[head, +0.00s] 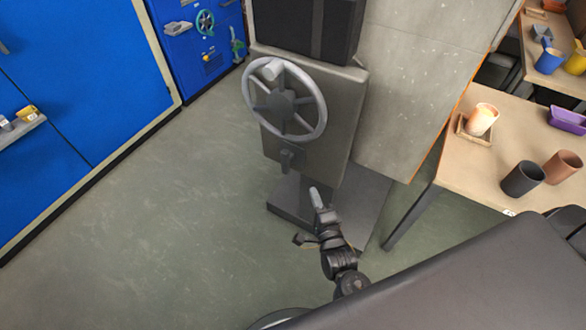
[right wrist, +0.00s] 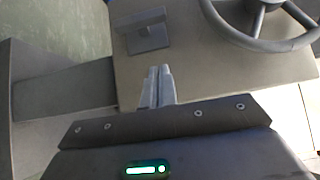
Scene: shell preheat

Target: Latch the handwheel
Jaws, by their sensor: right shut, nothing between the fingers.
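The handwheel (head: 323,113) is a light grey ring with dark spokes, a dark hub and a pale knob at its upper left. It is mounted on a grey upright panel (head: 343,150), and its lower rim shows at the top right of the right wrist view (right wrist: 262,43). A small dark latch-like fitting (head: 288,158) is on the panel below the wheel; a bracket in the right wrist view (right wrist: 147,36) appears to be the same fitting. My right gripper (head: 316,195) is shut and empty, below and in front of the panel. Its fingertips also show in the right wrist view (right wrist: 160,72).
A dark box (head: 305,25) sits above the panel. Blue cabinets (head: 80,75) stand at left. The floor at left is clear.

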